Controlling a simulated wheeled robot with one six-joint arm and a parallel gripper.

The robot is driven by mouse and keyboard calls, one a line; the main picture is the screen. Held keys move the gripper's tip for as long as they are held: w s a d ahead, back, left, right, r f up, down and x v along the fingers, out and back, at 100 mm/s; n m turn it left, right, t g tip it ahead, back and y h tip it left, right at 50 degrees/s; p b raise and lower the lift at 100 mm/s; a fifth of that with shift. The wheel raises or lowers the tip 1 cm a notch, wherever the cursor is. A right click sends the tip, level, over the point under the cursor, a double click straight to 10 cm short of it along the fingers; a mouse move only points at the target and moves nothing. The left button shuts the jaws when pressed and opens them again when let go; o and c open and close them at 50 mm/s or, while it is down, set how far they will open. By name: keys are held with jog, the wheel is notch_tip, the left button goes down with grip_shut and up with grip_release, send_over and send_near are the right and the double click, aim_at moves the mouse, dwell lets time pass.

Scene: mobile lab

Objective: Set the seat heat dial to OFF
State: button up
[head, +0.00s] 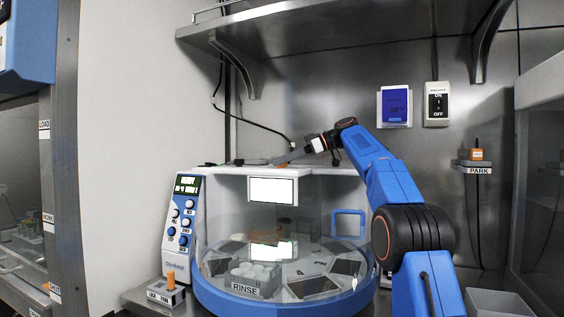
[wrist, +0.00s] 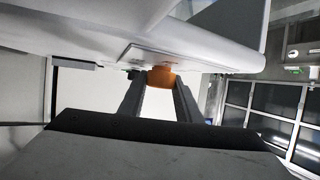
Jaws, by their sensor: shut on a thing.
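My gripper (head: 274,161) reaches left over the top of the white machine (head: 330,185) in the head view. In the wrist view its two fingers (wrist: 160,84) are shut on a small orange knob (wrist: 162,75). The knob stands against a pale plate on a white surface. I cannot read a label or setting on it, so I cannot tell whether it is the seat heat dial. In the head view the gripped knob is not clearly visible.
A control panel (head: 183,222) with several blue knobs stands at the machine's left. A small box with an orange peg (head: 170,277) sits before it. A steel shelf (head: 330,32) hangs above. An ON/OFF switch (head: 437,104) and PARK holder (head: 478,164) are on the back wall.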

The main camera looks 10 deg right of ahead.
jog(key=o, duration=1.1)
jog(key=shift+c, duration=0.2)
jog(key=shift+v, duration=3.75)
